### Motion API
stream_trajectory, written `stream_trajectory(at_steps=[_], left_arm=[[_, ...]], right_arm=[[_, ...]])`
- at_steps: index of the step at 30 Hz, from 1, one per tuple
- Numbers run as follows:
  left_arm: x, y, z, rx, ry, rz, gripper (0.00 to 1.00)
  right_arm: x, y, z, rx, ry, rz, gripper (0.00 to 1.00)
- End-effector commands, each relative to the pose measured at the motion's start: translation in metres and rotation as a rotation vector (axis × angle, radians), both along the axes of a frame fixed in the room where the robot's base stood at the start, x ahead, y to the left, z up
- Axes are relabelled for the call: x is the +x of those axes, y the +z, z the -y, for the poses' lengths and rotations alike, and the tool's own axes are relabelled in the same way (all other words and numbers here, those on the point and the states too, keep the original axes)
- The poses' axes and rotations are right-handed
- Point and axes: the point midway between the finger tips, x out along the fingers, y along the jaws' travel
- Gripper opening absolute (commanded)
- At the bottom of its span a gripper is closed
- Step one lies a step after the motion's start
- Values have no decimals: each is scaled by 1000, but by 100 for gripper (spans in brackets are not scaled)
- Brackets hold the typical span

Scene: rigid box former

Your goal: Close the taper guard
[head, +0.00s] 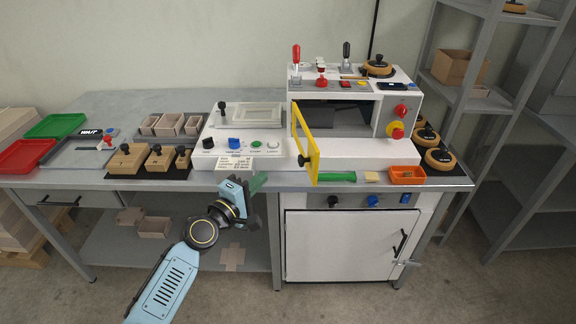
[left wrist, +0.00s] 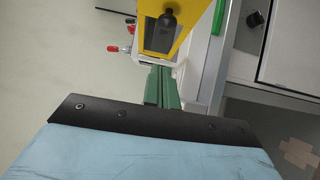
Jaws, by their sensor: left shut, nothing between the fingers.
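The taper guard (head: 315,163) is a yellow frame with a see-through pane on the front of the white box machine (head: 350,149). It stands swung open at the left of the machine's opening, jutting toward me, with a black knob (head: 304,160) on it. In the left wrist view the yellow guard (left wrist: 196,20) and its black knob (left wrist: 167,20) show just beyond my fingertips. My left gripper (head: 260,181) has green fingers, is shut and empty, and is left of and below the guard, apart from it. The fingers also show in the left wrist view (left wrist: 162,82). My right gripper is out of view.
A white control panel (head: 215,158) with knobs stands left of the guard. A green-handled tool (head: 336,177) and an orange tray (head: 407,176) lie along the bench's front edge. Wooden blocks (head: 127,159) stand farther left. The space before the bench is free.

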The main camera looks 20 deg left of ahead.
Motion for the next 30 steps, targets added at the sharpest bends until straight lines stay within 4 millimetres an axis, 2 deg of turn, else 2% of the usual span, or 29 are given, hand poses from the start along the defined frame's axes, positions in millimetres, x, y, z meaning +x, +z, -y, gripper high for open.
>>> stream_trajectory(at_steps=[3, 9, 12, 18, 30], left_arm=[[26, 0, 9, -1, -2, 2, 0], [59, 0, 24, 0, -3, -2, 0], [65, 0, 38, 0, -4, -2, 0], [72, 0, 51, 3, -1, -1, 0], [72, -1, 53, 3, -1, -1, 0]], right_arm=[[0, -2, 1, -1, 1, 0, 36], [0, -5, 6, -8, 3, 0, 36], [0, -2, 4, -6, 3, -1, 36], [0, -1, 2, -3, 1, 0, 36], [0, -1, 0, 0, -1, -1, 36]])
